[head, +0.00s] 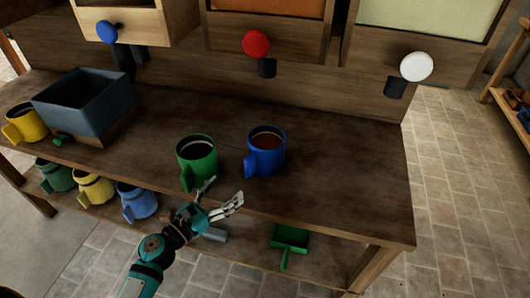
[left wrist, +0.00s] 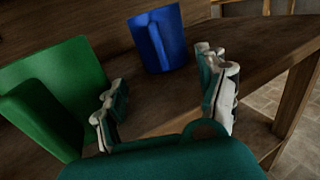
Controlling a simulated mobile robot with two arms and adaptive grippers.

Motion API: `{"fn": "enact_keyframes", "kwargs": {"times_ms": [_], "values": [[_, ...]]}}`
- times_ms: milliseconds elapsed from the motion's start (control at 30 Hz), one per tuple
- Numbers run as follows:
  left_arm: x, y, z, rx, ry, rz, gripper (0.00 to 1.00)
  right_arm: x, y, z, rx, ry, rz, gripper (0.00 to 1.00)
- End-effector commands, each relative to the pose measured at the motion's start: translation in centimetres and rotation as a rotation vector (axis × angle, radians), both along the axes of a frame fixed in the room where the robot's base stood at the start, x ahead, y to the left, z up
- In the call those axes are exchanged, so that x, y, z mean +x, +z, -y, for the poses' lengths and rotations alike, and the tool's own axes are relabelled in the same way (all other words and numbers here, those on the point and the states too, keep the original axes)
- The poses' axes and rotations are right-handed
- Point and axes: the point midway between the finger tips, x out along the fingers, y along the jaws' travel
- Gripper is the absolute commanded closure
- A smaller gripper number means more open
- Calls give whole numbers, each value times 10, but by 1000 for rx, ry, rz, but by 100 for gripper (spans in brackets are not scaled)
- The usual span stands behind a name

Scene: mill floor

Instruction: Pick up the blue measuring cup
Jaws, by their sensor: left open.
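A blue measuring cup (head: 268,155) stands upright on the wooden table with brown contents inside and its handle toward the front left. It also shows in the left wrist view (left wrist: 172,40), beyond the fingers. My left gripper (head: 222,192) is open and empty at the table's front edge, in front of and left of this cup and apart from it. In the left wrist view the open fingers (left wrist: 166,88) point toward the cup. Another blue cup (head: 137,201) stands on the lower shelf. My right gripper is not in view.
A green cup (head: 198,158) stands left of the blue cup, close to my left fingers. A blue-grey bin (head: 85,105) and yellow cup (head: 27,123) are at the left. A green scoop (head: 290,238) lies on the lower shelf. Dispensers with coloured knobs overhang the back. The table's right is clear.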

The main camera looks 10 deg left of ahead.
Motion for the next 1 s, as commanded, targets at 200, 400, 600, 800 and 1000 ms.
{"fn": "enact_keyframes", "kwargs": {"times_ms": [200, 400, 600, 800, 1000], "values": [[42, 2, 19, 0, 1, 1, 26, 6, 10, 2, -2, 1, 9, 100], [58, 0, 27, 1, 0, 0, 26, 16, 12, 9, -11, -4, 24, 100], [77, 1, 36, 0, 0, 1, 26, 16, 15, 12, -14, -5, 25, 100], [105, 0, 48, 2, 0, 1, 26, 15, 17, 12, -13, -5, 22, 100], [112, 0, 52, 3, 0, -1, 26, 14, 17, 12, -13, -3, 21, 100]]}}
